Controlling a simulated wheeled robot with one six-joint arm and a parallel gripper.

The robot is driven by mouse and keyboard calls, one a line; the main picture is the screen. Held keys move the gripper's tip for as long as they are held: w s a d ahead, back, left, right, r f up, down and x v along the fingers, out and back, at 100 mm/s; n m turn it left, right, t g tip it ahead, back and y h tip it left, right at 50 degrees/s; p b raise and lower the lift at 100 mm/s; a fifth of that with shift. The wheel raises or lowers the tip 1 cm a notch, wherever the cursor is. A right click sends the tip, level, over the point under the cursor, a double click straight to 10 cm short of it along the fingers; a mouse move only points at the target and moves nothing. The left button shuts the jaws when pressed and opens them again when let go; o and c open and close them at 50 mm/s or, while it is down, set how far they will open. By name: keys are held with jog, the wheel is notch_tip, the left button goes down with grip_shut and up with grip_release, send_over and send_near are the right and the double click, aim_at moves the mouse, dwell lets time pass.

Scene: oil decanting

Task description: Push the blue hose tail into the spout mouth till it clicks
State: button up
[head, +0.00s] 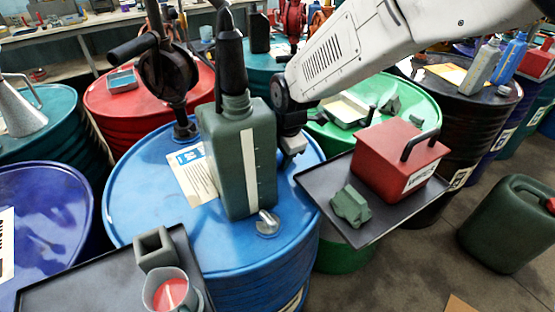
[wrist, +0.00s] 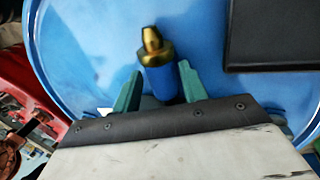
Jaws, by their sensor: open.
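The blue hose tail (wrist: 158,82), with a brass-coloured tip (wrist: 152,42), shows in the wrist view between the green fingers of my gripper (wrist: 160,70). The fingers are apart, one on each side of it, and the brass tip reaches beyond them. I cannot tell whether either finger touches it. In the head view my gripper (head: 290,143) is partly hidden behind a grey-green can (head: 237,160) on the blue drum, and the hose tail is not seen there. I cannot make out the spout mouth in either view.
The can stands on the blue drum (head: 135,205) beside a hand pump (head: 168,75). A dark tray (head: 365,228) with a red box (head: 400,160) and a green lump (head: 350,206) is right. Another tray (head: 75,285) holds a cup (head: 170,292) at front left. Several drums crowd around.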

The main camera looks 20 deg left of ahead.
jog(key=shift+w+a+f, duration=0.1)
jog(key=shift+f, duration=0.4)
jog(key=c, duration=0.7)
jog(key=shift+r, duration=0.15)
notch_tip(320, 180, up, 28)
